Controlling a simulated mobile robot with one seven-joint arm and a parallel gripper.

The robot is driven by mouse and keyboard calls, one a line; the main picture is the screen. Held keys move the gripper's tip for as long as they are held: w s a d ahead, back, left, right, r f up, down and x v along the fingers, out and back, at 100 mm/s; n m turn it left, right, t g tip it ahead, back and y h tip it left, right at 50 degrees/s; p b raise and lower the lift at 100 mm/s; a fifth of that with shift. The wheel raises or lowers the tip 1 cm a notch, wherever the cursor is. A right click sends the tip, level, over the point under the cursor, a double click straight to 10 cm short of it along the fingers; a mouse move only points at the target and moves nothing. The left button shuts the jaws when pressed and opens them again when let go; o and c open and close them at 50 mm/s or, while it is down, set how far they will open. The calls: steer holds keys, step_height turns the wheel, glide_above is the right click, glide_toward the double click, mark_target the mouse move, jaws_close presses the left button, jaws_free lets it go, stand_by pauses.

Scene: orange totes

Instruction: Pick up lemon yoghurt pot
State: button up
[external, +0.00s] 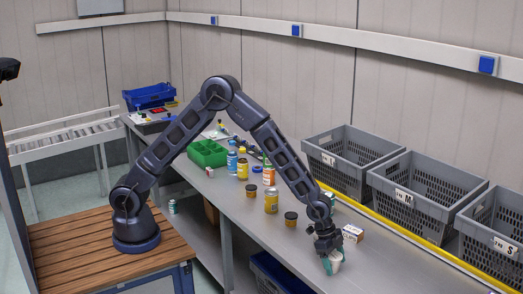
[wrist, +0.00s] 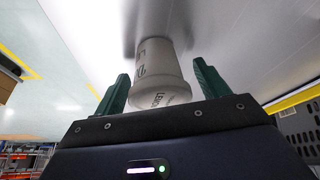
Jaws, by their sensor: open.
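The lemon yoghurt pot (wrist: 160,75) is pale grey-white with dark lettering, partly legible as "LEMO". In the wrist view it stands on the grey bench surface between the two green fingers of my gripper (wrist: 161,82). A gap shows on each side of the pot, so the fingers are open around it and not closed on it. In the external view my gripper (external: 331,262) points down at the bench's front right part, and the pot shows only as a small pale patch among the fingers.
A small white-and-brown box (external: 352,233) lies just behind my gripper. Dark-lidded jars (external: 291,219), a yellow can (external: 271,201) and bottles stand further left on the bench (external: 400,268). Grey crates (external: 411,197) line the back right. The bench right of my gripper is clear.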

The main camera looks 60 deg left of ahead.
steer(key=shift+c, duration=0.4)
steer(key=c, duration=0.9)
steer(key=shift+r, duration=0.1)
steer(key=shift+r, duration=0.1)
